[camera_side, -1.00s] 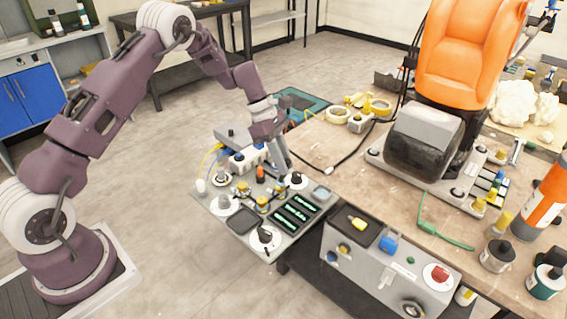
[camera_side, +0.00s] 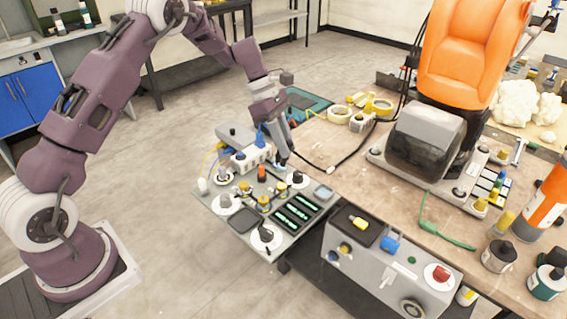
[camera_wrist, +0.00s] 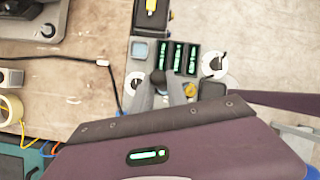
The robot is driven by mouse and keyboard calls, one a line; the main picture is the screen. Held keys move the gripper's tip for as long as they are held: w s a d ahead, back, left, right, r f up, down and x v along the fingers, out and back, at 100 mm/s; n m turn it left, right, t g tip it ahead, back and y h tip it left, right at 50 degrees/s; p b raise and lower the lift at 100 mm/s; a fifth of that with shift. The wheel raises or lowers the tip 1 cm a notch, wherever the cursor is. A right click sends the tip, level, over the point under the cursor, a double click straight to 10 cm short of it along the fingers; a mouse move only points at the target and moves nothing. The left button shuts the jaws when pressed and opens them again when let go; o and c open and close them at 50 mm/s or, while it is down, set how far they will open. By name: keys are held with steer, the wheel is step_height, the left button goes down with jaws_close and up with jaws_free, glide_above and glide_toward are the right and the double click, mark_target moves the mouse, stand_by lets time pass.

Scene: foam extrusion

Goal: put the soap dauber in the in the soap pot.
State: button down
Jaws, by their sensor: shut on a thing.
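My gripper (camera_side: 281,162) is low over the right back part of a grey control panel, its fingers pointing down. In the wrist view my gripper (camera_wrist: 158,86) is shut on a small dark rounded thing (camera_wrist: 158,76). The fingers hide most of it, and I cannot tell whether it is the soap dauber or whether it touches the panel. I cannot pick out the soap pot for certain. A dark-topped pot (camera_side: 497,256) and a teal-labelled one (camera_side: 546,281) stand on the bench at the lower right, far from my gripper.
The control panel (camera_side: 235,249) carries knobs, dials and green-lit slots close around my gripper. A grey switch box (camera_side: 372,276) stands in front.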

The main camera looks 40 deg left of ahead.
steer(key=w+d+r+t+h, duration=0.1)
steer(key=w+d+t+h, duration=0.1)
steer(key=w+d, duration=0.45)
steer(key=shift+m, duration=0.3)
steer(key=f, duration=0.3)
steer(key=d+f, duration=0.1)
steer(key=f, duration=0.5)
steer(key=shift+s+d+f, duration=0.2)
steer(key=shift+f, duration=0.05)
steer(key=shift+f, duration=0.1)
steer(key=c, duration=1.3)
jaws_free()
steer(key=v, duration=1.2)
